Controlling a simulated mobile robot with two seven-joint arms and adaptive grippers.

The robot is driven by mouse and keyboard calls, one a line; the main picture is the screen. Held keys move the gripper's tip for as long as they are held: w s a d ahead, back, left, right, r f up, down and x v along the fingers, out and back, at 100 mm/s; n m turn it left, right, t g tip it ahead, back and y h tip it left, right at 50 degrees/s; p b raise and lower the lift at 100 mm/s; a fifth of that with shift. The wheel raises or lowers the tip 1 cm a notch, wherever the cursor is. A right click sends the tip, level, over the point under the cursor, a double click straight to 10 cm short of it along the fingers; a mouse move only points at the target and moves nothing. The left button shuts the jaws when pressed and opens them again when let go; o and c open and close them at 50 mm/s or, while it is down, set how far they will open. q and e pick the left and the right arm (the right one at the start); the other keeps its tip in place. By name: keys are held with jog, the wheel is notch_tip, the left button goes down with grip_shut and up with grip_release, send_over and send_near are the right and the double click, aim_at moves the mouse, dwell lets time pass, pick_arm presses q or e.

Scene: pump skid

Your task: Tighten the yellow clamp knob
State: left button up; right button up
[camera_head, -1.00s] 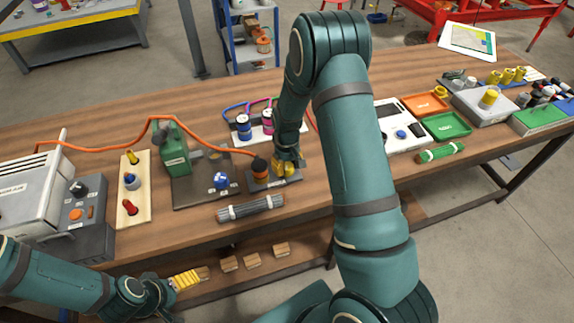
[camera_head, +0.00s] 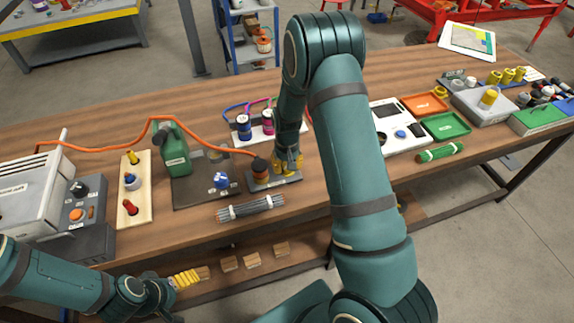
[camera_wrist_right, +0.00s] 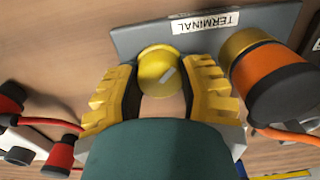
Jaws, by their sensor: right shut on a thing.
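The yellow clamp knob (camera_wrist_right: 157,62) is a round yellow cap with a pale mark on top, on a grey plate (camera_wrist_right: 130,40) labelled TERMINAL. In the right wrist view, the ribbed yellow fingers of my right gripper (camera_wrist_right: 158,84) are on either side of it and shut on it. In the head view, my right gripper (camera_head: 287,163) points down over the plate and mostly hides the knob. My left gripper (camera_head: 184,280) is low on the left in front of the table, away from the knob; its finger gap is not clear.
An orange and black plug (camera_head: 260,169) with an orange cable stands close beside the right gripper. A grey cable bundle (camera_head: 250,207) lies in front.

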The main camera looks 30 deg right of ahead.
jog(key=o, duration=1.2)
jog(key=shift+o, duration=0.2)
